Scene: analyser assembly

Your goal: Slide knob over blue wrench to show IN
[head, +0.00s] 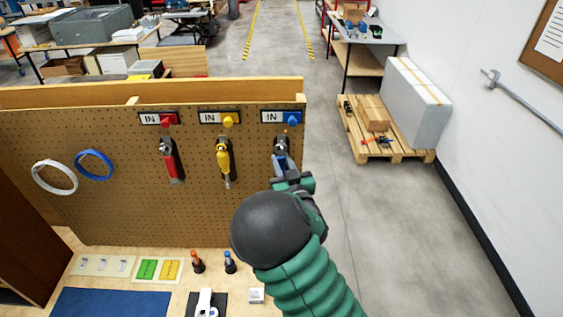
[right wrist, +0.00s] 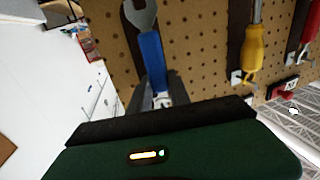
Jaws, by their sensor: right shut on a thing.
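The blue knob (head: 293,118) sits at the right end of its slider, beside a label (head: 271,117) that reads IN. Below it the blue wrench (head: 280,161) hangs on the pegboard (head: 120,205). My right gripper (head: 288,174) is in front of the wrench and hides its lower part in the head view. In the right wrist view its fingers (right wrist: 158,92) are closed around the hook end of the wrench's blue handle (right wrist: 151,55); the grey open jaw shows beyond. The knob is apart from the fingers. My left gripper is not in view.
The red-handled tool (head: 172,161) and yellow screwdriver (head: 223,158) hang to the left, under red and yellow knobs with IN labels. White and blue rings (head: 95,164) hang farther left. A workbench with small items lies below. Free floor lies right of the board.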

